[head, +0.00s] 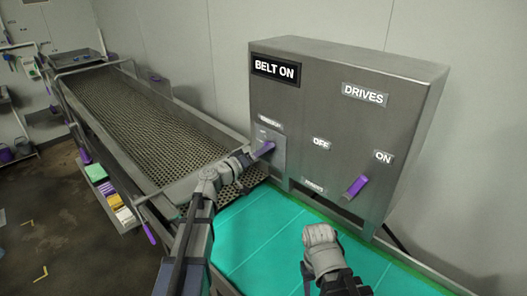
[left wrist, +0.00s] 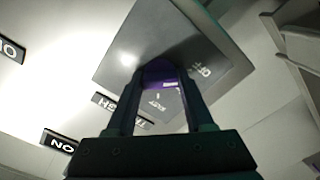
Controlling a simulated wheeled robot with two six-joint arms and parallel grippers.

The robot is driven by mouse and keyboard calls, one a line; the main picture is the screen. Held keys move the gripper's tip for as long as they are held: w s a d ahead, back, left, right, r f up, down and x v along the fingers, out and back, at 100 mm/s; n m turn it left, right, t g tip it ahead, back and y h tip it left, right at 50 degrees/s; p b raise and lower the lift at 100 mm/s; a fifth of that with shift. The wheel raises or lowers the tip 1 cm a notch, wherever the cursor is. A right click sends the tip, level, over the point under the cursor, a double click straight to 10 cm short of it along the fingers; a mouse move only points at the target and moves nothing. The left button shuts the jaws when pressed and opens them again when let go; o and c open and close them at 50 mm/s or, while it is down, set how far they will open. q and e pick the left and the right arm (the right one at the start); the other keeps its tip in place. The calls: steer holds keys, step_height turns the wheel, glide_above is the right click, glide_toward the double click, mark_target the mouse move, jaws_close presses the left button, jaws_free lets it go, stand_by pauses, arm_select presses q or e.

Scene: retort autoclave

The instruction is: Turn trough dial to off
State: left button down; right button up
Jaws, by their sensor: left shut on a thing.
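The trough dial is a purple handle (head: 263,149) on a small plate (head: 277,158) at the lower left of the grey control box. The label above it is too small to read surely. My left gripper (head: 250,157) reaches it from the left and is shut on the handle. In the left wrist view the purple handle (left wrist: 162,74) sits between the two dark fingers (left wrist: 160,88), with small lettering on the plate around it. My right arm shows at the bottom, over the green belt, but its fingers do not show.
The control box (head: 345,75) also carries a "BELT ON" sign (head: 276,68), a "DRIVES" label (head: 365,94) and a second purple handle (head: 355,187) near "ON". A green belt (head: 270,235) runs below. A mesh trough (head: 150,125) extends back left.

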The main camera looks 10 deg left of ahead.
stand_by(0.4)
arm_select(q)
steer(key=shift+c, duration=1.4)
jaws_free()
steer(key=v, duration=0.7)
steer(key=shift+s+a, duration=0.25)
steer(key=shift+s, duration=0.1)
